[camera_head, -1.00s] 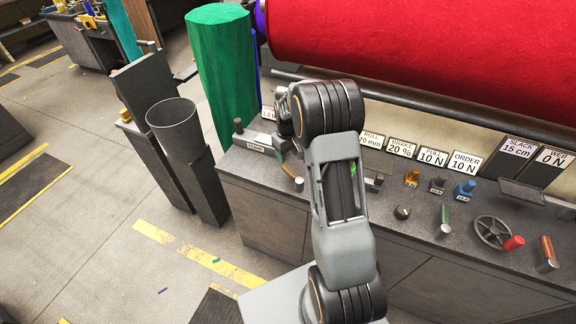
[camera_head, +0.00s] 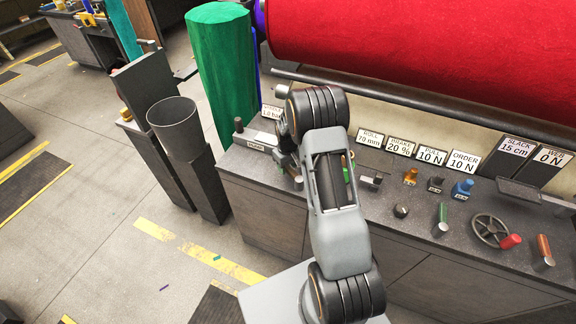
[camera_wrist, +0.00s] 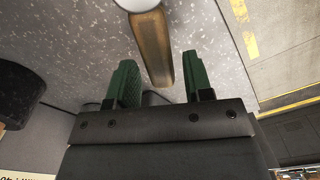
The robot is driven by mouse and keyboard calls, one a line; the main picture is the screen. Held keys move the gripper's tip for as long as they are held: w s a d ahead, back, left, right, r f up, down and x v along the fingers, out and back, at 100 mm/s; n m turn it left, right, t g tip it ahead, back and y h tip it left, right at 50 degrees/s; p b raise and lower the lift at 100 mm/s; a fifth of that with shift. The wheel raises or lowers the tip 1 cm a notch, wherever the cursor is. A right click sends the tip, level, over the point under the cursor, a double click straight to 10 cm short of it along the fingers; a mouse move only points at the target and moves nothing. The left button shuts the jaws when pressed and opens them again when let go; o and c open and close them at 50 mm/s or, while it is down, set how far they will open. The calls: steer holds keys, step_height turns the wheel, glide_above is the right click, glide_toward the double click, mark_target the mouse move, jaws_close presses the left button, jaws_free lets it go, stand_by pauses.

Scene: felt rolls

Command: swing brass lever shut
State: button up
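The brass lever (camera_wrist: 153,48) shows in the wrist view as a narrow brass bar running down from a pale round end at the top edge. My gripper (camera_wrist: 159,62) has two green fingers spread apart, one on each side of the lever's lower end. A gap shows between each finger and the bar, so the gripper is open. In the head view the gripper (camera_head: 288,160) is low over the left part of the console, mostly hidden behind my arm. A small part of the lever (camera_head: 298,183) shows just below it.
A large red roll (camera_head: 430,50) hangs behind. A grey bin (camera_head: 175,125) stands left.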

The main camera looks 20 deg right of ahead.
jaws_close()
